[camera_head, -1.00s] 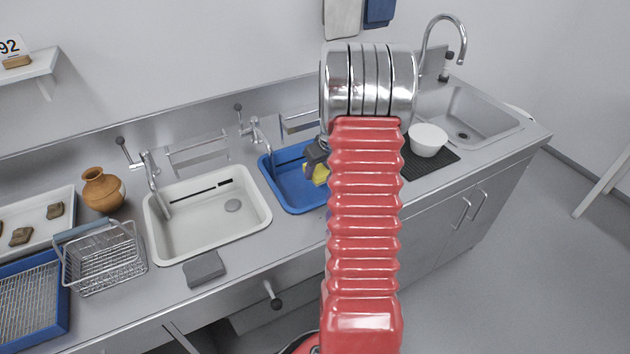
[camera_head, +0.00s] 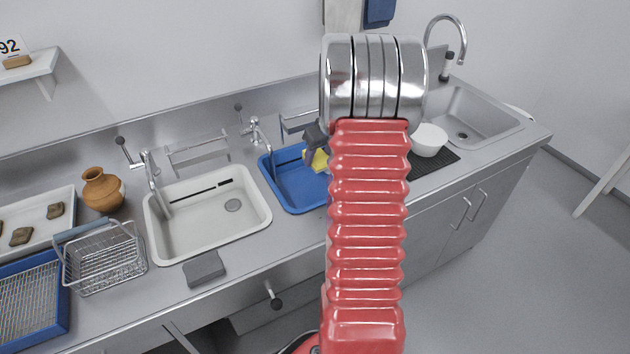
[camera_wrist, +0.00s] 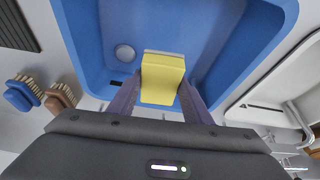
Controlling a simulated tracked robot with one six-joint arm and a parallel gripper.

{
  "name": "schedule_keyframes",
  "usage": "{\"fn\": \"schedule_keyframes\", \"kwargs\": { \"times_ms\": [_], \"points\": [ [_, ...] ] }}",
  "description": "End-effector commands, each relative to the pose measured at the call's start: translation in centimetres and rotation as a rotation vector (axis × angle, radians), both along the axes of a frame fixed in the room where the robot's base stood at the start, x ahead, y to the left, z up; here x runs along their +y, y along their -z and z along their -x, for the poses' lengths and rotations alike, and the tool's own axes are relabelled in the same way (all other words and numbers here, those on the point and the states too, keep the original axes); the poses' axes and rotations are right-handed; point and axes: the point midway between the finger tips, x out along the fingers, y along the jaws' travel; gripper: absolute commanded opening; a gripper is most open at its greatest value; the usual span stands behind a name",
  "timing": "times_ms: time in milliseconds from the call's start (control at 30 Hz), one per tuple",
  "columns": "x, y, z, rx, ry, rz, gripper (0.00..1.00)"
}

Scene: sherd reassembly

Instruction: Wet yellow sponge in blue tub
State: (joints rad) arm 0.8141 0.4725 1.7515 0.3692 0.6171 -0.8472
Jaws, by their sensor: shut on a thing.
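The yellow sponge (camera_wrist: 162,80) is held between the two fingers of my gripper (camera_wrist: 158,98) in the wrist view. It has a paler strip along one edge. The blue tub (camera_wrist: 85,45) lies beneath it, with a round drain visible on its floor. In the head view, the blue tub (camera_head: 291,186) is set into the counter, and the sponge (camera_head: 319,160) shows as a yellow patch above its back right part. My gripper (camera_head: 316,150) is partly hidden there by my red arm. I cannot tell whether the tub holds water.
A white basin (camera_head: 207,215) with a tap is left of the tub. A white bowl (camera_head: 429,139) stands on a black mat to the right. A blue brush (camera_wrist: 20,93) and a brown brush (camera_wrist: 60,97) lie beside the tub. A wire basket (camera_head: 103,260) and clay jar (camera_head: 103,189) are further left.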

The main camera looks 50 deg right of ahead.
Motion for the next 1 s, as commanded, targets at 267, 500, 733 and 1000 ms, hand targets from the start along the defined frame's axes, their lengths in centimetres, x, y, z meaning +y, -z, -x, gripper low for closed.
{"fn": "schedule_keyframes", "kwargs": {
  "times_ms": [267,500,733,1000],
  "points": [
    [-0.1,-1.7,0.0,-0.002,-0.001,0.002,0.27],
    [0.0,-2.3,0.0,0.000,0.000,0.001,0.27],
    [0.0,-2.3,0.0,0.000,0.000,0.001,0.27],
    [0.0,-2.3,0.0,0.000,0.000,0.001,0.27]
  ]
}}
